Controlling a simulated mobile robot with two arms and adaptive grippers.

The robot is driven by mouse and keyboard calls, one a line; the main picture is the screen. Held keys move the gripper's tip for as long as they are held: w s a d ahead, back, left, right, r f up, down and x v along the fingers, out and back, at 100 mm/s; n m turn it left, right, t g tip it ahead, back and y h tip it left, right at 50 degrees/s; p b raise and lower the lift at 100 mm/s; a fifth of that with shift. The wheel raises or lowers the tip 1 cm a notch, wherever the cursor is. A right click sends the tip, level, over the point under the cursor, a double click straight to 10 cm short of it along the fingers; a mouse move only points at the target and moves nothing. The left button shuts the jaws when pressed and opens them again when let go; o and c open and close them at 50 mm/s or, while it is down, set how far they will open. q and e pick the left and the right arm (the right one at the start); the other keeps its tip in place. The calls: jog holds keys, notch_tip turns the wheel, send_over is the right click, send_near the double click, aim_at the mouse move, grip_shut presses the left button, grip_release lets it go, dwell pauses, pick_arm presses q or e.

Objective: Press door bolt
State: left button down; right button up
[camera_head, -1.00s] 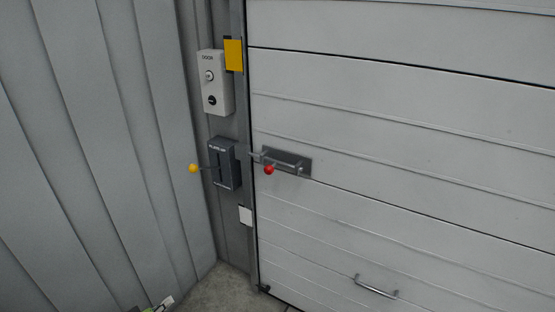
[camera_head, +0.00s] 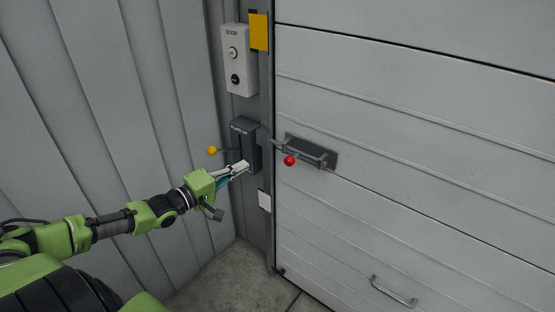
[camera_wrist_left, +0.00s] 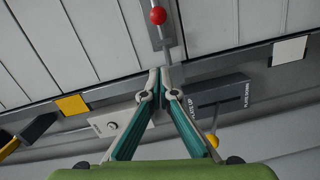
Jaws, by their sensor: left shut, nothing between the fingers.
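The door bolt (camera_head: 312,152) is a grey bar on a dark plate on the white door, with a red ball knob (camera_head: 289,160) near its left end. In the left wrist view the red knob (camera_wrist_left: 158,15) and bolt bar (camera_wrist_left: 168,52) show at the top, beyond the fingertips. My left gripper (camera_head: 244,165) is shut and empty. In the head view it appears left of the red knob, in front of the dark lever box (camera_head: 245,139); whether it touches anything I cannot tell. The left wrist view shows its closed fingers (camera_wrist_left: 160,74). My right gripper is not in view.
A lever with a yellow ball (camera_head: 212,150) sticks out left of the dark box. A pale door control box (camera_head: 238,60) and a yellow plate (camera_head: 259,32) are above. A handle (camera_head: 394,291) is low on the door (camera_head: 430,130). A ribbed grey wall (camera_head: 130,90) stands at left.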

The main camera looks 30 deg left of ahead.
aim_at(293, 157)
pick_arm(q)
jog(key=w+d, duration=0.2)
jog(key=w, duration=0.3)
jog(key=w+d+f+p, duration=0.1)
jog(key=w+d, duration=0.2)
jog(key=w, duration=0.2)
jog(key=shift+d+f, duration=0.2)
jog(key=shift+d, duration=0.15)
dwell(0.3)
jog(key=shift+w, duration=0.1)
